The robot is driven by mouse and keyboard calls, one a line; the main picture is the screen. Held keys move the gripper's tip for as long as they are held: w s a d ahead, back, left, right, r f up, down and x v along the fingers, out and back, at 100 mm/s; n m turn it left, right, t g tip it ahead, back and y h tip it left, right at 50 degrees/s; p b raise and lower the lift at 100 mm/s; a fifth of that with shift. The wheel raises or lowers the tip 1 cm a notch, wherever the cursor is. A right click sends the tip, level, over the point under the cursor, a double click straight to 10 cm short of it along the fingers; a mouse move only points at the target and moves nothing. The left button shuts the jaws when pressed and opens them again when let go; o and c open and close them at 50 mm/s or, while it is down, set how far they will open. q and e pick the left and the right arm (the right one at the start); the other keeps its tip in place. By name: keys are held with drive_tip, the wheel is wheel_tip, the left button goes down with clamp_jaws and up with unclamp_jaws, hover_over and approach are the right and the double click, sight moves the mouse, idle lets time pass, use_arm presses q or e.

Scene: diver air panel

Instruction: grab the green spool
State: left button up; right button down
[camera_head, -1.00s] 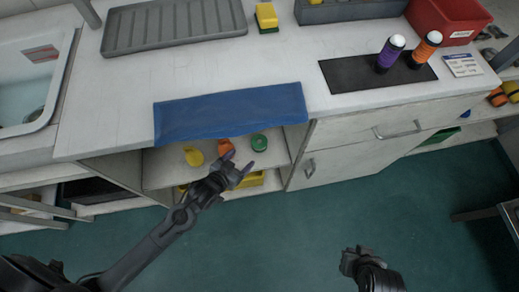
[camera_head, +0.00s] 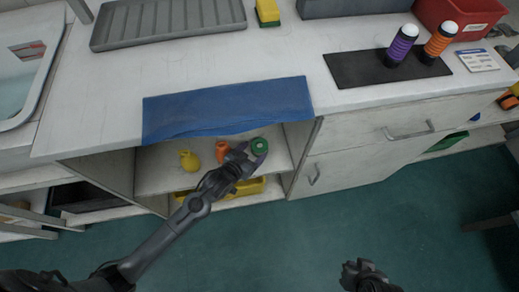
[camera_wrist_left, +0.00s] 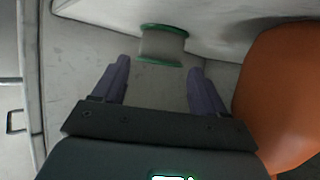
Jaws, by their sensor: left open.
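The green spool (camera_head: 259,145) stands on the shelf inside the open cabinet under the counter. In the left wrist view the spool (camera_wrist_left: 162,45) has green rims and a pale grey middle, and it lies ahead of the fingertips, between their lines. My left gripper (camera_head: 247,150) is open and reaches into the cabinet close to the spool. Its two fingers (camera_wrist_left: 160,82) are apart with nothing between them. My right gripper (camera_head: 362,272) is low in the head view, away from the cabinet; its jaws are too unclear to judge.
An orange object (camera_wrist_left: 283,95) is close beside the left gripper's right finger; it also shows on the shelf (camera_head: 222,151). A yellow object (camera_head: 189,160) stands farther left. A blue cloth (camera_head: 227,108) hangs over the opening. A yellow item (camera_head: 250,187) lies below the shelf.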

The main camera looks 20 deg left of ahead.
sight(260, 148)
use_arm(q)
drive_tip(key=shift+b+x, duration=0.65)
drive_tip(key=shift+x, duration=0.85)
drive_tip(key=shift+c, duration=0.8)
drive_tip(key=shift+r, duration=0.1)
drive_tip(key=c, duration=0.6)
